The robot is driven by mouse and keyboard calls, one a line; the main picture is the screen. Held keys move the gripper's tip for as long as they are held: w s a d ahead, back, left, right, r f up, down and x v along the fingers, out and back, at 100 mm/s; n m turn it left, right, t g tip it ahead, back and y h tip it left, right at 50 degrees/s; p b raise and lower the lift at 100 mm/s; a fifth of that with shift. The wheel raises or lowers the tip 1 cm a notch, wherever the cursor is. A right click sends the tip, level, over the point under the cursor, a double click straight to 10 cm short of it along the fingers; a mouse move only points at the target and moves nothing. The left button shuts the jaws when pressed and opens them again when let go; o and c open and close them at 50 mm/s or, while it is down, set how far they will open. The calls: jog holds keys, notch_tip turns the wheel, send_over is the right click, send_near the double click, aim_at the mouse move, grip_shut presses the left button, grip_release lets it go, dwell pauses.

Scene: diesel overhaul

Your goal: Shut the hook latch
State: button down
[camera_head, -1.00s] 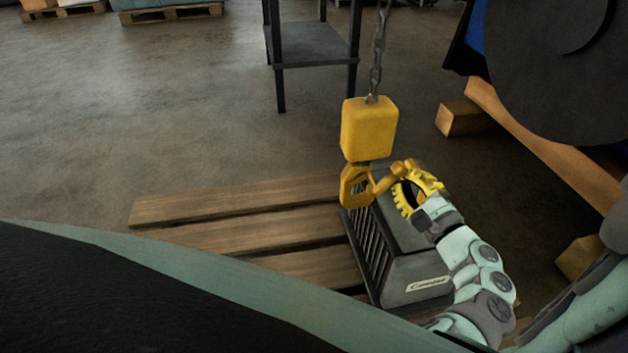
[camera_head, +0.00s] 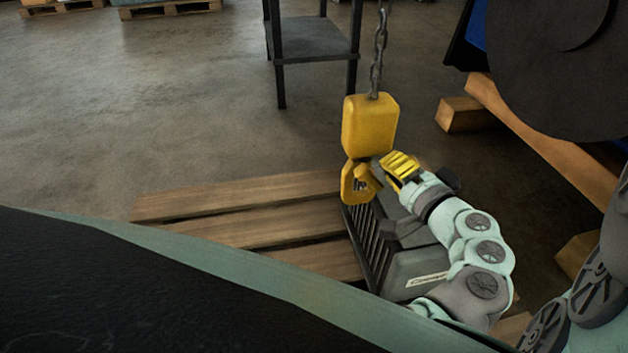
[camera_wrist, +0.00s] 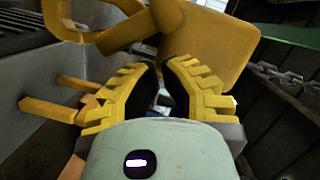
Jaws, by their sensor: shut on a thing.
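The yellow hook block (camera_head: 370,125) hangs on a chain, with its yellow hook (camera_head: 352,185) below it. My gripper (camera_head: 390,163), with yellow toothed fingers, is right beside the hook on its right. In the wrist view, my gripper's fingers (camera_wrist: 161,72) show with a dark gap between them, just below an orange-yellow bar of the hook latch (camera_wrist: 128,35). The gripper is shut on the hook latch, though the contact itself is hard to make out. In the head view my fingers mostly hide the latch, so I cannot tell whether it touches the hook tip.
A dark grey ribbed crate-like part (camera_head: 415,265) stands on the wooden pallet (camera_head: 235,230) under the hook. A metal stand (camera_head: 310,45) is behind. Timber beams (camera_head: 545,150) and a large dark round part (camera_head: 550,65) are at right.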

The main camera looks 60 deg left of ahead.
jog(key=shift+s+a+r+n, duration=0.1)
jog(key=shift+s+a+n, duration=0.2)
jog(key=shift+s+n, duration=0.55)
jog(key=shift+h, duration=0.3)
jog(key=shift+s+a, duration=0.1)
jog(key=shift+a, duration=0.05)
